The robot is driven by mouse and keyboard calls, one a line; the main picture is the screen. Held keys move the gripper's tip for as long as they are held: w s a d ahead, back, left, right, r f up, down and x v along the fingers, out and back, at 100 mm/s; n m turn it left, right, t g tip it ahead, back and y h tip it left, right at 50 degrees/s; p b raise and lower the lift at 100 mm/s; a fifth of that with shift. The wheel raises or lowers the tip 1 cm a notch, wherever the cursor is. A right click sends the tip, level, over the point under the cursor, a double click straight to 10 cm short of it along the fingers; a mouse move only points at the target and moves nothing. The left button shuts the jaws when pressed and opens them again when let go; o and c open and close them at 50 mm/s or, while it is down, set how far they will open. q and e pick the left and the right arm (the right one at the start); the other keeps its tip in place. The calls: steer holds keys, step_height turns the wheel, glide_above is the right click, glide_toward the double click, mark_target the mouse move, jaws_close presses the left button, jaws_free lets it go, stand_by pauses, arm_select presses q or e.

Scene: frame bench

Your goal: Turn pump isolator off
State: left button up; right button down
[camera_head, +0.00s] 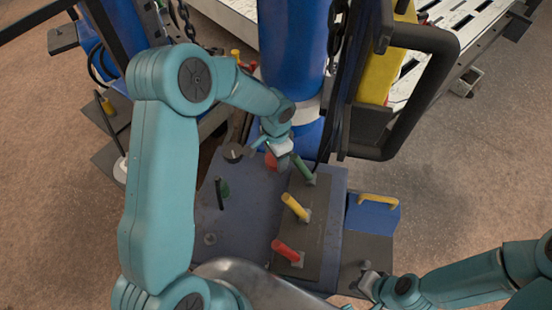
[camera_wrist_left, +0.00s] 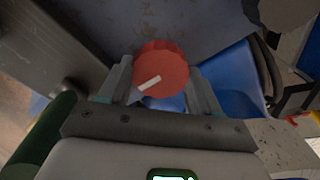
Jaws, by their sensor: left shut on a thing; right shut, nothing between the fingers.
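A red round knob with a white mark (camera_wrist_left: 160,66) sits on the dark blue-grey panel; I take it to be the pump isolator. The white mark runs diagonally, from lower left to upper right in the left wrist view. In the head view a small part of the knob (camera_head: 270,161) shows beside my left gripper (camera_head: 279,154). That gripper is shut on the knob, with one finger on each side in the left wrist view. My right gripper (camera_head: 368,281) is shut and empty at the lower right, apart from the panel.
A green lever (camera_head: 304,169), a yellow lever (camera_head: 294,206) and a red lever (camera_head: 286,251) stand on a block right of the knob. A blue box with a yellow handle (camera_head: 378,200) is further right. A blue column (camera_head: 292,45) rises behind. A black frame bar (camera_head: 440,90) stands at upper right.

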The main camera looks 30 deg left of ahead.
arm_select(q)
steer(key=shift+n, duration=0.4)
arm_select(e)
steer(key=shift+f, duration=0.3)
arm_select(q)
steer(key=o, duration=1.1)
steer(key=shift+c, duration=0.2)
steer(key=shift+r, duration=0.1)
arm_select(e)
step_height(320, 180, up, 2)
steer(key=shift+p, duration=0.85)
arm_select(q)
step_height(320, 180, up, 16)
steer(key=shift+r, duration=0.15)
